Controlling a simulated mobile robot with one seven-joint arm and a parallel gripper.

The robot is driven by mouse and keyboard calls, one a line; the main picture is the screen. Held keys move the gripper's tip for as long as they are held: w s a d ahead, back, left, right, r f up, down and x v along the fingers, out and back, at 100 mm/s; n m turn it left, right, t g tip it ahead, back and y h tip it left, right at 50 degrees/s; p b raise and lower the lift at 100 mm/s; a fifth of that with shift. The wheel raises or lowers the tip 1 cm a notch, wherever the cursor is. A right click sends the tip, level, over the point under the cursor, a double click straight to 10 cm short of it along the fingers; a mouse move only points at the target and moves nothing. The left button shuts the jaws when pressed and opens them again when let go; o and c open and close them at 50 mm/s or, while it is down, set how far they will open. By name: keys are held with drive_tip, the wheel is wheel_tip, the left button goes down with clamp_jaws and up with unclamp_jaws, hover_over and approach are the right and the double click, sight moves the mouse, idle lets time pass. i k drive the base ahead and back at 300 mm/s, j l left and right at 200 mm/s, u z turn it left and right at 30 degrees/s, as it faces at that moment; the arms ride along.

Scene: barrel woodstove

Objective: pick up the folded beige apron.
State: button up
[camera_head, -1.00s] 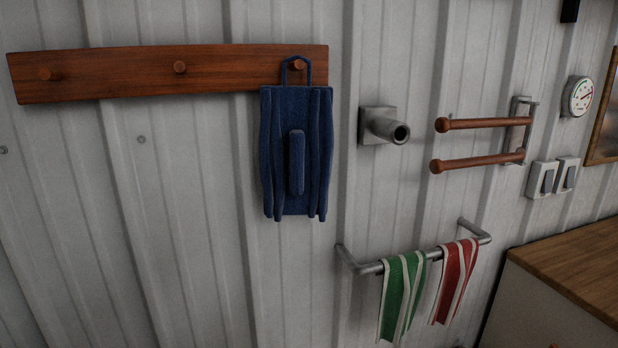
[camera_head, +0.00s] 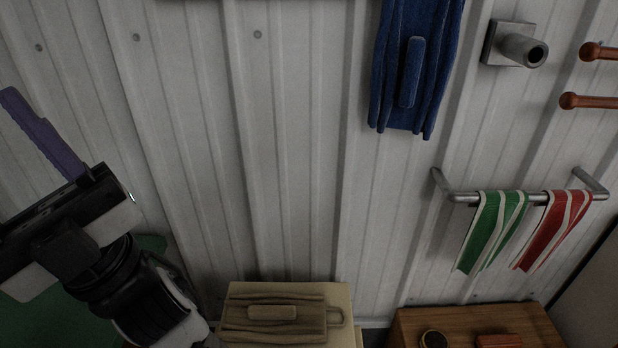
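The folded beige apron (camera_head: 272,314) lies flat at the bottom centre, with a pocket-like patch on top and a strap loop at its right end. It rests on a cream-topped surface (camera_head: 335,291). My gripper (camera_head: 42,135) is at the left edge, well to the left of the apron and apart from it. One purple finger shows at the outer end of the black hand, so it looks open. The other finger is outside the picture. I see nothing held.
A blue apron (camera_head: 414,68) hangs on the ribbed wall. A metal rail (camera_head: 461,198) holds a green striped towel (camera_head: 491,230) and a red striped towel (camera_head: 551,229). A wooden surface (camera_head: 455,322) with small items is at the lower right. Something green (camera_head: 40,311) is behind my arm.

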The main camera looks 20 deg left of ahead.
sight(277, 318)
drive_tip(key=k+u, duration=0.55)
drive_tip(key=i+l+u, duration=0.1)
drive_tip(key=u, duration=0.3)
drive_tip(key=l+u, duration=0.3)
drive_tip(key=l, duration=0.15)
drive_tip(key=k+l+u, duration=0.1)
drive_tip(key=l+u, duration=0.25)
drive_tip(key=k+l, duration=0.1)
drive_tip(key=l, duration=0.3)
drive_tip(key=l+u, duration=0.1)
drive_tip(key=l, duration=0.3)
drive_tip(key=k+l, duration=0.15)
drive_tip(key=l, duration=0.25)
drive_tip(key=k+l, duration=0.1)
drive_tip(key=l, duration=0.3)
drive_tip(key=u, duration=0.05)
